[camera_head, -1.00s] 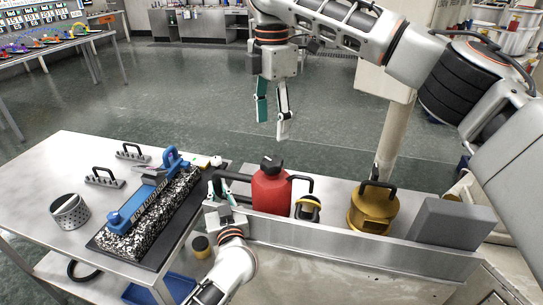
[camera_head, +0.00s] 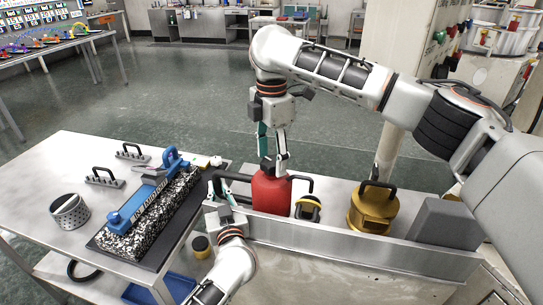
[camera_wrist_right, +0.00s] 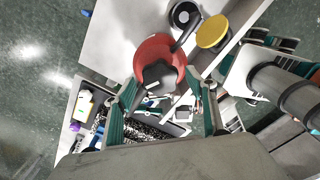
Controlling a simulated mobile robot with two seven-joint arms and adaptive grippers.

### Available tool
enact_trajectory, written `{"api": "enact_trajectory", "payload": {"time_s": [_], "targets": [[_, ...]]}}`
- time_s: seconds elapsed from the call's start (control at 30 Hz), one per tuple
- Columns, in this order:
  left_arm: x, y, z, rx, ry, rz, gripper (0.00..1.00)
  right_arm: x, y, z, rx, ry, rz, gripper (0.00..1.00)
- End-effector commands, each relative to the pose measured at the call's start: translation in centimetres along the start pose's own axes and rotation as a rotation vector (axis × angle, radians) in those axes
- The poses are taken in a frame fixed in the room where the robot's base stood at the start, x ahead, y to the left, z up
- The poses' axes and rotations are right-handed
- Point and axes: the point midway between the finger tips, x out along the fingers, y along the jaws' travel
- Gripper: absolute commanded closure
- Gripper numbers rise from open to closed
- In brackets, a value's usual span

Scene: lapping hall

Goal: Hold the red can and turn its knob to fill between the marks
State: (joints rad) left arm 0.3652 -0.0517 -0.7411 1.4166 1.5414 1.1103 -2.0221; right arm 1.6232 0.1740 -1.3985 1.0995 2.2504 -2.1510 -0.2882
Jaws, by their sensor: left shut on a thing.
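The red can (camera_head: 270,193) stands upright behind the metal ledge, with a black handle (camera_head: 236,177) on its left and another on its right. My left gripper (camera_head: 218,186) is shut on the left handle. The dark knob tops the can, partly hidden by a finger in the head view; it shows clearly in the right wrist view (camera_wrist_right: 160,80) with a pale pointer line. My right gripper (camera_head: 273,146) is above the can, fingers pointing down. In the right wrist view its fingers (camera_wrist_right: 168,118) are spread apart on either side of the knob. I cannot see the fill marks.
A yellow-and-black item (camera_head: 308,208) stands close to the can's right. On the left table (camera_head: 60,165) lie a blue tool on a speckled block (camera_head: 150,213) and a perforated cup (camera_head: 69,212).

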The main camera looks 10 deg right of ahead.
Motion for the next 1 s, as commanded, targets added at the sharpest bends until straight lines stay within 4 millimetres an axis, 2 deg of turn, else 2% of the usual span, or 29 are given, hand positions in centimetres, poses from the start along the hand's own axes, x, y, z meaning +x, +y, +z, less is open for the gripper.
{"api": "enact_trajectory", "payload": {"time_s": [0.03, 0.1, 0.13, 0.57, 1.0], "targets": [[0.00, 0.02, -0.03, 0.000, 0.000, 0.000, 1.00, -0.02, 0.00, 0.01, 0.000, 0.000, 0.000, 0.59], [0.00, 0.02, -0.03, 0.000, 0.000, 0.000, 1.00, -0.03, 0.00, 0.01, 0.000, 0.000, 0.000, 0.77], [0.00, 0.02, -0.03, 0.000, 0.000, 0.000, 1.00, -0.03, 0.00, 0.02, 0.000, 0.000, 0.000, 0.82], [0.00, 0.02, -0.03, 0.000, 0.000, 0.000, 1.00, -0.09, 0.03, 0.05, 0.072, -0.002, 0.001, 0.82], [-0.01, 0.02, -0.04, 0.000, 0.001, 0.000, 1.00, -0.09, 0.04, 0.03, 0.364, 0.000, 0.001, 0.82]]}}
